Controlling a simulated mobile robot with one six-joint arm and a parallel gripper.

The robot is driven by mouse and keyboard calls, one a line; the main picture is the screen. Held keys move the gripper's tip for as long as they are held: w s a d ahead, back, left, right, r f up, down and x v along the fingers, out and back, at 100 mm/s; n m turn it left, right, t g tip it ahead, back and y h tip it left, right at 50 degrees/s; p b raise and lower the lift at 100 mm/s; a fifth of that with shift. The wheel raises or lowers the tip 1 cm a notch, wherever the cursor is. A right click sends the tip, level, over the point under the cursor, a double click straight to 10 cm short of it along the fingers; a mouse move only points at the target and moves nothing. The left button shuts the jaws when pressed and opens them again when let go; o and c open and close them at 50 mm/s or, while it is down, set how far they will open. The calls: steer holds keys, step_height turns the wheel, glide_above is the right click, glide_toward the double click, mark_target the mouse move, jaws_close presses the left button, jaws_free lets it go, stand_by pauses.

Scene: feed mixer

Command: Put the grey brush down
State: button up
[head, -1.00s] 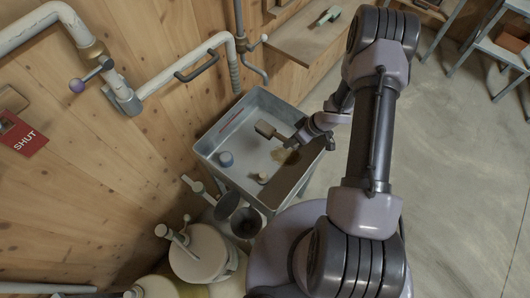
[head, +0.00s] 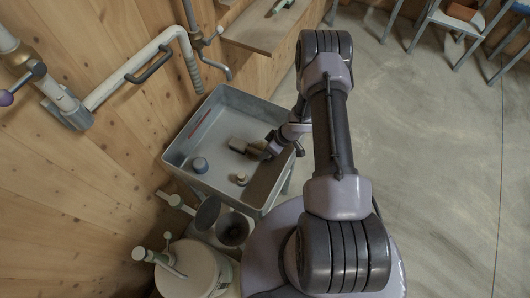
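The grey brush (head: 238,145) is inside the grey metal tray (head: 180,156), low over its floor near the middle. Its block points to the left. My gripper (head: 259,150) reaches in over the tray's right side and appears shut on the brush's handle end. The fingers are small and dark here, and the grip is partly hidden by my wrist. I cannot tell whether the brush touches the tray floor. A tan patch lies on the floor by the gripper.
Dark cups (head: 234,229) and a pale drum (head: 190,272) are in front. A wooden shelf (head: 262,28) is behind. Open floor lies right.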

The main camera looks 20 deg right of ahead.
steer(key=o, duration=0.3)
